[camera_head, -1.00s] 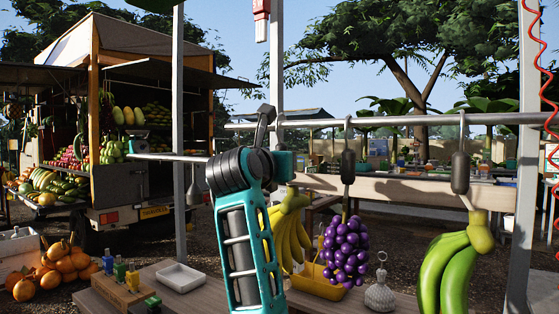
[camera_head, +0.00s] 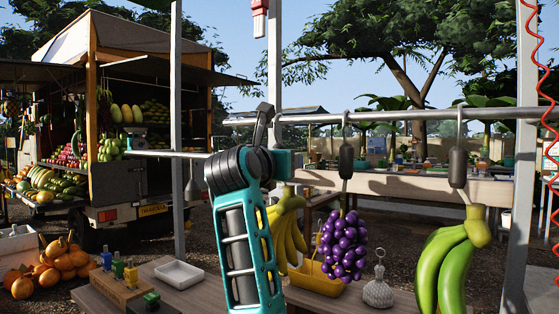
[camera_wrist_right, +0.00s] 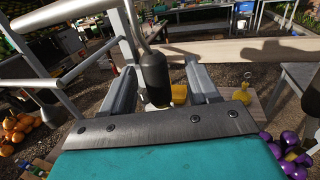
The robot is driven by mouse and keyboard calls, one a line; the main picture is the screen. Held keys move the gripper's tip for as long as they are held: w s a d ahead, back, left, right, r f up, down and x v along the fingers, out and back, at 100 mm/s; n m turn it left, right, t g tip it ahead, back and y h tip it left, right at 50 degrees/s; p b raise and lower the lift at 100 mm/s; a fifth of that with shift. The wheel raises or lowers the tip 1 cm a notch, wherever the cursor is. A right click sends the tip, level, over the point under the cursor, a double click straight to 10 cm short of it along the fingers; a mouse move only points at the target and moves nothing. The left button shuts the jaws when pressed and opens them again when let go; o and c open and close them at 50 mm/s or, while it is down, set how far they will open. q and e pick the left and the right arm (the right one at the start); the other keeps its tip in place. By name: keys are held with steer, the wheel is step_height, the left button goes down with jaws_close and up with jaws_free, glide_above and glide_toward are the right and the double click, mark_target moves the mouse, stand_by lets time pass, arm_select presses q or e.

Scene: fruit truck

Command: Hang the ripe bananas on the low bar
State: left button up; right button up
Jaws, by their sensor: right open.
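Yellow bananas (camera_head: 291,228) hang behind my teal-and-grey right arm in the head view, partly hidden by it. The low bar (camera_head: 170,154) runs left from the arm, past a grey post; it also shows in the right wrist view (camera_wrist_right: 30,83). A dark hook hangs on it. In the right wrist view, my right gripper (camera_wrist_right: 163,88) is open, with its fingers on either side of a dark hook grip (camera_wrist_right: 154,72). Whether they touch it cannot be told. The head view hides this gripper behind the arm. My left gripper is not in view.
The higher bar (camera_head: 400,116) holds purple grapes (camera_head: 342,246) and green bananas (camera_head: 450,264) on hooks, right of my arm. Oranges (camera_head: 65,258) lie at left.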

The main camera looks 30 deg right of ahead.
steer(key=shift+f, duration=0.25)
steer(key=v, duration=1.3)
steer(key=shift+r, duration=0.3)
